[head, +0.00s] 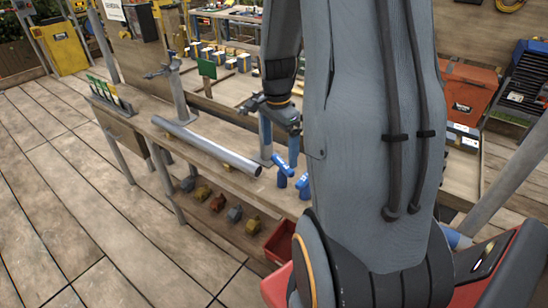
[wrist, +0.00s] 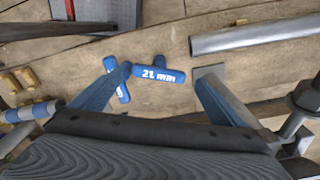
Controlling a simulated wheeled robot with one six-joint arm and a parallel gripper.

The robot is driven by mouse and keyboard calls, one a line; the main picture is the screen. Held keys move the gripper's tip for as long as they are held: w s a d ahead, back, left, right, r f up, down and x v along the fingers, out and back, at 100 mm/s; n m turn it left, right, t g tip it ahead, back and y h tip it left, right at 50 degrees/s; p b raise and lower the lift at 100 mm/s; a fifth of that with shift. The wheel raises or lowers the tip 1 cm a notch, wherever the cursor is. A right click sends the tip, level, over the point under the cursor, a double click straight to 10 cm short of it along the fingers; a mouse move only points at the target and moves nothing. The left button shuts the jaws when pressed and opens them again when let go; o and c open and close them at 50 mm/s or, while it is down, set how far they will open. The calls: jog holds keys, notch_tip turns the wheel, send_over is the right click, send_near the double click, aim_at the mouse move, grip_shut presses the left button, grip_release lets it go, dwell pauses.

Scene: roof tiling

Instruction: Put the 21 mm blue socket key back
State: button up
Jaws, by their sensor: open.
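A blue socket key (wrist: 160,76) marked "21 mm" lies on the wooden bench in the wrist view. Another blue key (wrist: 118,82) lies just left of it, partly hidden by my left finger. In the head view two blue handles (head: 285,166) show below my gripper (head: 280,142); I cannot tell which is the 21 mm one. My gripper is open, and its fingers (wrist: 164,80) stand on either side of the 21 mm key in the wrist view, apart from its handle on the right. Contact with the left key is unclear. The key's storage place is not identifiable.
A long grey metal pipe (head: 207,147) lies along the bench left of my gripper. An orange toolbox (head: 468,93) stands at the right. My arm hides much of the bench.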

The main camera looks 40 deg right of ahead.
jog(key=s+a+r+n, duration=0.2)
jog(key=s+a+n, duration=0.2)
jog(key=a+n, duration=0.5)
jog(key=s+a+r+n+t, duration=0.1)
jog(key=s+a+n, duration=0.3)
jog(key=a+n, duration=0.5)
jog(key=a+r, duration=0.1)
jog(key=a, duration=0.1)
jog(key=shift+a+r, duration=0.3)
jog(key=shift+a, duration=0.1)
